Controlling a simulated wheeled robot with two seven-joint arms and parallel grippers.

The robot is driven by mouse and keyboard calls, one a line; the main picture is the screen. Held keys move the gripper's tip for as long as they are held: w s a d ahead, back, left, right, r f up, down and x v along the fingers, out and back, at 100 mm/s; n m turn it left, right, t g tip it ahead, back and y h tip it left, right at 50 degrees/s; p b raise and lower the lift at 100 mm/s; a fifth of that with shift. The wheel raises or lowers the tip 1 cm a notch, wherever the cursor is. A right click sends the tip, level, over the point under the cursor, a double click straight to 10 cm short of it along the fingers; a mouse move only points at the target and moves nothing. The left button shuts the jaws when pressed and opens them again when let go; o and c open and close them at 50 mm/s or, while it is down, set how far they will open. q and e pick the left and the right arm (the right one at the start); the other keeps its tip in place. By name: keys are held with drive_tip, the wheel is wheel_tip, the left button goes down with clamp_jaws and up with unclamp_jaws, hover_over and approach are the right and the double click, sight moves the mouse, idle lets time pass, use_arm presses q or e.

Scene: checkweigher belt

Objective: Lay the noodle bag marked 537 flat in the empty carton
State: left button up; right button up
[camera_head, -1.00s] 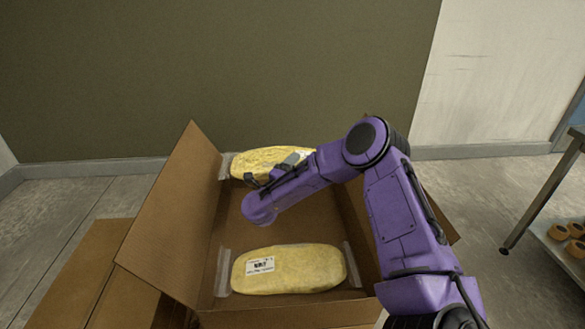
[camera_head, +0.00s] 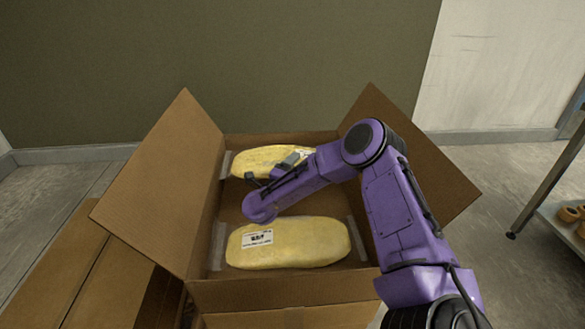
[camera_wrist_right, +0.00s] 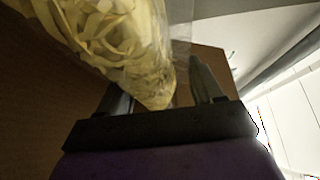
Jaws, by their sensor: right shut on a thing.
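A yellow noodle bag (camera_head: 262,162) with clear plastic ends is at the back of the open brown carton (camera_head: 235,293), long side across it. My right gripper (camera_head: 283,168) is shut on this bag; the wrist view shows its noodles (camera_wrist_right: 110,30) and one corner between the fingers (camera_wrist_right: 160,88). My arm hides its right part and most of its label; I cannot tell whether it touches the carton floor. A second yellow bag (camera_head: 300,243) lies flat at the front of the carton, its white label (camera_head: 257,239) too small to read. My left gripper is not in view.
The carton's left flap (camera_head: 160,190) and right flap (camera_head: 420,165) stand spread outward. More brown cardboard (camera_head: 60,270) is at the lower left. A metal table (camera_head: 555,180) with orange-brown rolls (camera_head: 570,213) on its lower shelf is at the right. Bare floor lies between.

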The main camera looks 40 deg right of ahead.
drive_tip(key=o, duration=1.6)
drive_tip(key=shift+f, duration=0.1)
drive_tip(key=v, duration=0.7)
drive_tip(key=shift+a, duration=0.25)
